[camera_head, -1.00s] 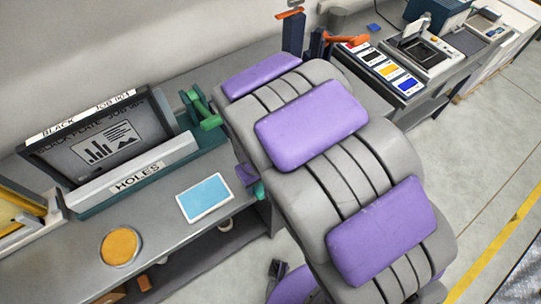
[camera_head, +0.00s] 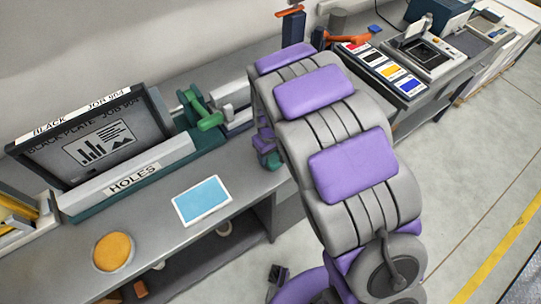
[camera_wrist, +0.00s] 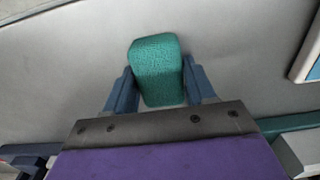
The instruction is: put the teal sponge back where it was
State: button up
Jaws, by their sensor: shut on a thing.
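The teal sponge (camera_wrist: 158,58) is a rounded block with a textured face, seen in the middle of the wrist view. My gripper (camera_wrist: 158,78) is shut on it, with one blue finger on each side. The grey bench surface lies behind the sponge; I cannot tell whether they touch. In the head view my arm hides most of the gripper. A small teal patch shows at the arm's left edge there, but I cannot tell whether it is the sponge.
A blue panel with a white frame (camera_head: 202,200) lies on the grey bench (camera_head: 165,245). A round orange pad (camera_head: 113,252) is at its left. The HOLES plate holder (camera_head: 140,180) and green clamp (camera_head: 207,118) stand behind. Ink swatches (camera_head: 385,70) are at the upper right.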

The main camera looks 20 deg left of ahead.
aim_at(271, 155)
jog(key=shift+f, duration=0.1)
jog(key=shift+c, duration=0.4)
jog(key=o, duration=1)
notch_tip(271, 155, up, 12)
jog(key=p, duration=0.2)
jog(key=shift+p, duration=0.35)
